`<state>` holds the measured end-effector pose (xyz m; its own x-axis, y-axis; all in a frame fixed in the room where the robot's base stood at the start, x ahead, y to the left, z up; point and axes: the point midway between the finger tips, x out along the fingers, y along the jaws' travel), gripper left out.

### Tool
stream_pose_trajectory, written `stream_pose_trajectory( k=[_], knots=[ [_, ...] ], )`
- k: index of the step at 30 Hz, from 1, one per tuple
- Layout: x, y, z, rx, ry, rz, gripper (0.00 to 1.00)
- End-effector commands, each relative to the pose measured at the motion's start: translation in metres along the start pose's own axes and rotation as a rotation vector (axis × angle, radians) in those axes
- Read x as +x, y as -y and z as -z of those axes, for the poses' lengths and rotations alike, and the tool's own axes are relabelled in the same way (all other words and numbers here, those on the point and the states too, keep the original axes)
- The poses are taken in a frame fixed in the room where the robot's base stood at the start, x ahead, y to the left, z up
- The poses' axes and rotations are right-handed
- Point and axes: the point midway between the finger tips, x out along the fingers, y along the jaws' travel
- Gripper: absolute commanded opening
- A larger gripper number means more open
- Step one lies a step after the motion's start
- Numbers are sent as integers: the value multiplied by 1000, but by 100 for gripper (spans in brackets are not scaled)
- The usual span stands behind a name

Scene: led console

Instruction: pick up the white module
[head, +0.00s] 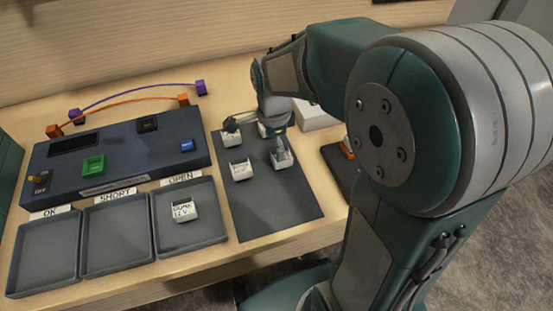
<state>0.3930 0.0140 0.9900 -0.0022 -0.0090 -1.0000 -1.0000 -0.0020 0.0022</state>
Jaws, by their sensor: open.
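Several white modules are in the head view. On the dark mat, one white module (241,171) lies near the middle, another white module (284,160) is to its right, and a third white module (232,139) is farther back on the left. Another module with green on it (265,131) is partly hidden behind my gripper. One more white module (184,210) with dark lettering sits in the tray labelled OPEN. My gripper (255,136) is open above the back part of the mat. Its right finger overlaps the right module in the picture; I cannot tell whether they touch.
The dark mat (270,215) is clear at its front. Three grey trays, labelled OK (45,255), SHORT (118,240) and OPEN (205,230), stand left of it. The dark console (120,155) is behind them. A white box (317,115) stands at the back right.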

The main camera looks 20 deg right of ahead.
Motion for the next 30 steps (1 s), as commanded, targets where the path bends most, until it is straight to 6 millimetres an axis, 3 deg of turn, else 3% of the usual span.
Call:
stream_pose_trajectory(
  k=[15, 24, 30],
  knots=[
    [62, -3, 4, 2, 0, -2, 97],
    [66, -2, 6, 2, 2, 1, 97],
    [66, -2, 8, 2, 3, 1, 8]
  ],
)
